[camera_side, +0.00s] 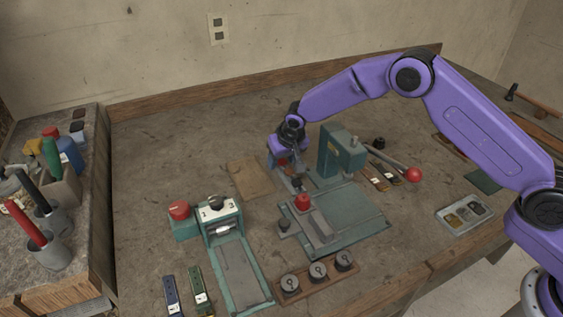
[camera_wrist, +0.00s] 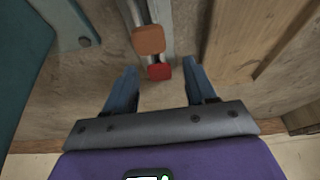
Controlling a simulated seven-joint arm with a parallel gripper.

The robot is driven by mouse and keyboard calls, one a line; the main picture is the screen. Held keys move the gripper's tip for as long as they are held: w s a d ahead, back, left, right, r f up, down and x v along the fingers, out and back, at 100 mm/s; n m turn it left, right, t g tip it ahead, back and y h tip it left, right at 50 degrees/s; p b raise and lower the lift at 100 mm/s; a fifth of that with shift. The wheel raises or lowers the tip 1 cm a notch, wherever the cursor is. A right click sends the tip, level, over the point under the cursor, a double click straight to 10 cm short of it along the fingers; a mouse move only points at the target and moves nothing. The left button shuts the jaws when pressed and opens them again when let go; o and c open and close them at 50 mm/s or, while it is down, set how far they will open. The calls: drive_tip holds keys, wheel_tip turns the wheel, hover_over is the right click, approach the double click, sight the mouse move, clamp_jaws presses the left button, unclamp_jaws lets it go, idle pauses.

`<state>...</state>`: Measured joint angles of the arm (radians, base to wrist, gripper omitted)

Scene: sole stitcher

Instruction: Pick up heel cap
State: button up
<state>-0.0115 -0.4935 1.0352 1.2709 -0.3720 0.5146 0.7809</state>
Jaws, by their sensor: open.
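I cannot tell for certain which thing is the heel cap. In the wrist view, a small red block (camera_wrist: 159,71) lies between my gripper's fingers, with an orange-brown block (camera_wrist: 148,40) just beyond it on a metal rail. My gripper (camera_wrist: 162,68) is open, one blue finger on each side of the red block; whether they touch it is unclear. The fingertips are small and partly hidden there.
A small green press (camera_side: 220,223) with a red knob (camera_side: 179,210) stands to the left. A rack of round dies (camera_side: 290,285) lies in front. A red-tipped lever (camera_side: 413,175) sticks out right of the machine. A metal tray (camera_side: 443,220) lies at the right. A brown sheet (camera_side: 244,178) lies left of my gripper.

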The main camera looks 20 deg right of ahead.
drive_tip(key=shift+c, duration=0.3)
clamp_jaws()
